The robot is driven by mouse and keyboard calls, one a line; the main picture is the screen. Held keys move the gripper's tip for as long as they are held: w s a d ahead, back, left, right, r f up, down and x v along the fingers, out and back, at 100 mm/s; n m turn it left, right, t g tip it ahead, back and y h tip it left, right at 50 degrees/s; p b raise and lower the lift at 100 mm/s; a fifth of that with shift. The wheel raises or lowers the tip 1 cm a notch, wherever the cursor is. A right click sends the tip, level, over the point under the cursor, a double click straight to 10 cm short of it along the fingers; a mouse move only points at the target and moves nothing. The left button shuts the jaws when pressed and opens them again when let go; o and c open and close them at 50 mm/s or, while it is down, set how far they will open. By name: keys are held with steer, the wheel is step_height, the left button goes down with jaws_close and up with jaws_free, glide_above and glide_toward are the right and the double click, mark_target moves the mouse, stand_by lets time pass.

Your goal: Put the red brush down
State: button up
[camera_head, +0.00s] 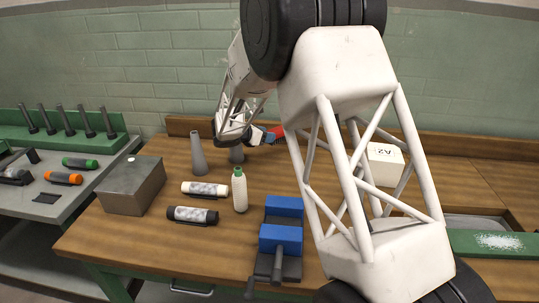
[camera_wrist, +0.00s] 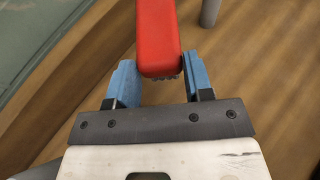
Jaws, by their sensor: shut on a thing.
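The red brush shows as a red block (camera_wrist: 157,35) at the top of the wrist view, with short dark bristles at its near end. My gripper (camera_wrist: 160,76) has blue fingers on both sides of that end and is shut on it. My arm hides the rest. The brush appears to be above the wood; its clearance is unclear.
Near the gripper stand a grey cone (camera_head: 198,157) and a white bottle (camera_head: 240,190). White (camera_head: 205,189) and dark (camera_head: 192,215) cylinders, a metal block (camera_head: 132,186) and a blue vise (camera_head: 281,238) lie further forward. A white box (camera_head: 384,166) stands right, partly behind my arm.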

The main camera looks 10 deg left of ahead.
steer(key=shift+f, duration=2.1)
steer(key=shift+f, duration=0.15)
steer(key=shift+f, duration=1.75)
steer(key=shift+f, duration=0.1)
steer(key=o, duration=1)
steer(key=shift+c, duration=0.2)
steer(key=shift+s, duration=0.1)
steer(key=v, duration=1.2)
